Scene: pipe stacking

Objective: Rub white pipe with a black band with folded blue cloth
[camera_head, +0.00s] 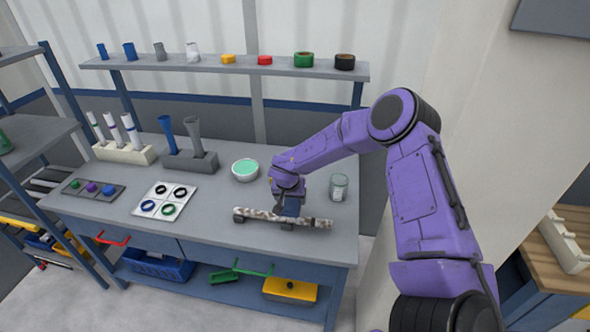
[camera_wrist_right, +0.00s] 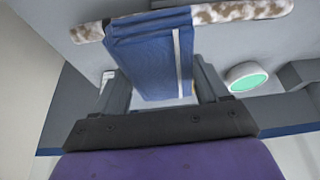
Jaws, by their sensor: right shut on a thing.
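The white pipe (camera_head: 264,215) lies level near the front edge of the bench, spotted with brown stains. It also shows across the top of the wrist view (camera_wrist_right: 235,11). I cannot clearly make out its black band. My right gripper (camera_head: 289,197) is over the pipe, right of its middle, pointing down. It is shut on the folded blue cloth (camera_wrist_right: 150,55), which has a white stripe. The cloth (camera_head: 291,208) is at the pipe and hides part of it; whether it presses on the pipe I cannot tell. My left gripper is not in view.
A bowl of green stuff (camera_head: 245,170) stands behind the pipe, and a glass jar (camera_head: 338,187) stands to the right of my gripper. A white tray of rings (camera_head: 164,201) lies to the left. Racks with upright pipes (camera_head: 191,160) stand at the back left.

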